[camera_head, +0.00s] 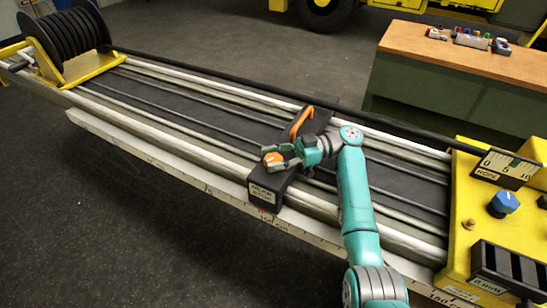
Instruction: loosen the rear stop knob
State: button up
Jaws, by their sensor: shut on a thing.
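The rear stop is a dark block (262,187) lying across the silver rails, with a pale label on its front end. Its orange knob (273,159) sits on top of the block. My gripper (276,157) comes from the right and is shut on the orange knob, its fingers covering part of it. An orange handle (301,123) rises from the far part of the same block. The knob's threads and the label's exact wording cannot be made out.
A black hose reel (67,45) in a yellow stand is at the rails' left end. A yellow control panel (463,200) with a blue knob (503,204) and a gauge stands at the right end. A bench (462,62) with small items is behind. The floor in front is clear.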

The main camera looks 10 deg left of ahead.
jog(key=o, duration=1.2)
jog(key=shift+f, duration=0.1)
jog(key=shift+v, duration=3.7)
